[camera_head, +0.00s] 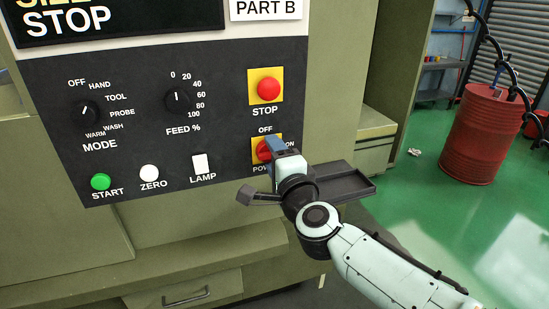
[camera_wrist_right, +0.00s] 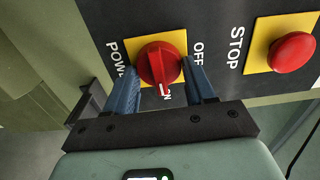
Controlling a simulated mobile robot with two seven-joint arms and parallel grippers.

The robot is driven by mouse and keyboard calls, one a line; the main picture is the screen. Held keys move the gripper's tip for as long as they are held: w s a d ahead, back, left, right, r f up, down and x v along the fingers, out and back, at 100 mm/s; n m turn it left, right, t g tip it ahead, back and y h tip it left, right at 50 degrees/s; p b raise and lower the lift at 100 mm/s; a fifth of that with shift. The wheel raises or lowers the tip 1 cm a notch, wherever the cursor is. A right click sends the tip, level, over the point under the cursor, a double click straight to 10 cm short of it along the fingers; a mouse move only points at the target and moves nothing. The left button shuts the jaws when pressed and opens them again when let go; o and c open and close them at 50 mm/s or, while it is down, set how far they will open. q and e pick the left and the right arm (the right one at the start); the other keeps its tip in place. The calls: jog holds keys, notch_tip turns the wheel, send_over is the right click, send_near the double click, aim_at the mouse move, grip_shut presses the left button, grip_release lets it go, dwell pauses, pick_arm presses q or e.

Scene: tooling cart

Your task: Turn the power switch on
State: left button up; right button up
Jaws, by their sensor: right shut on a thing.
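The power switch (camera_head: 263,150) is a red rotary knob on a yellow plate, low on the right of the dark control panel. OFF is printed above it and ON to its right. My right gripper (camera_head: 273,149) is at the knob and covers part of it and of its label. In the right wrist view the knob (camera_wrist_right: 158,63) sits between the two blue fingers of my right gripper (camera_wrist_right: 161,68), which is shut on it. The knob's white mark points down in that view, toward the ON print. My left gripper is not in view.
The red STOP button (camera_head: 268,89) is just above the switch. The white LAMP switch (camera_head: 200,163), white ZERO button (camera_head: 149,173) and green START button (camera_head: 101,182) are to the left. A dark tray (camera_head: 348,184) juts out right of my gripper. A red barrel (camera_head: 486,135) stands farther away.

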dwell(0.5)
jog(key=o, duration=1)
jog(key=v, duration=1.3)
jog(key=shift+s, duration=0.2)
